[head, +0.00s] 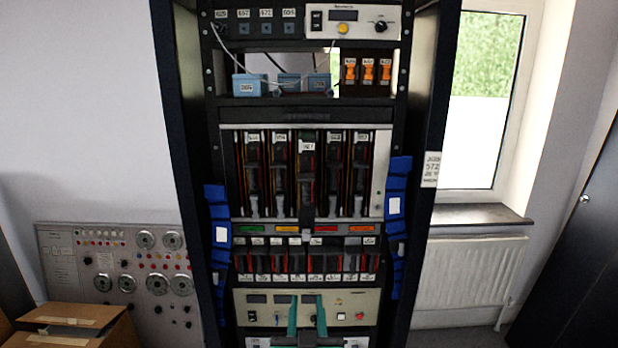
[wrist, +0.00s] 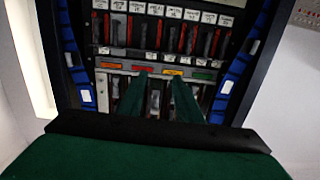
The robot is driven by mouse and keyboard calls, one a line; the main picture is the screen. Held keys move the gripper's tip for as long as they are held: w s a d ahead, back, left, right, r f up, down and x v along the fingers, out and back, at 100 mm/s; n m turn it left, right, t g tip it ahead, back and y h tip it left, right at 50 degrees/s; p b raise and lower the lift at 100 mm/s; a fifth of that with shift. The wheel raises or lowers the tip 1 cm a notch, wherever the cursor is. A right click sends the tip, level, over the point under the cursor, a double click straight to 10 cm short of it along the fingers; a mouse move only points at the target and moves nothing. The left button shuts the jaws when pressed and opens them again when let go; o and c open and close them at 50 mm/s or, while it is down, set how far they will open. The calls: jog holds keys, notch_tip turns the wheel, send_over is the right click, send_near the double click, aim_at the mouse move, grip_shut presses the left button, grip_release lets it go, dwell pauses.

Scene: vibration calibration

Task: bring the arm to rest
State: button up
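My gripper (head: 306,299) is at the bottom centre of the head view, in front of the lower part of the equipment rack (head: 172,150). Its two teal fingers point toward the rack with a gap between them, and nothing is seen held there. In the wrist view, the fingers of my gripper (wrist: 159,80) also stand apart, in front of the rack, which appears upside down. I cannot tell how far the fingertips are from the rack front.
The rack holds a row of tall modules, the middle one (head: 307,185) standing further forward and lower. A dial panel (head: 75,265) and cardboard box (head: 115,330) are left; a radiator (head: 470,270) under a window is right.

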jog(key=s+f+g, duration=0.1)
jog(key=s+f, duration=1.6)
jog(key=f, duration=0.5)
jog(key=s+f, duration=0.2)
jog(key=s, duration=1)
jog(key=s+f, duration=0.2)
jog(key=s, duration=1.1)
jog(key=shift+d+g, duration=0.25)
jog(key=shift+g, duration=0.15)
jog(key=shift+w, duration=0.1)
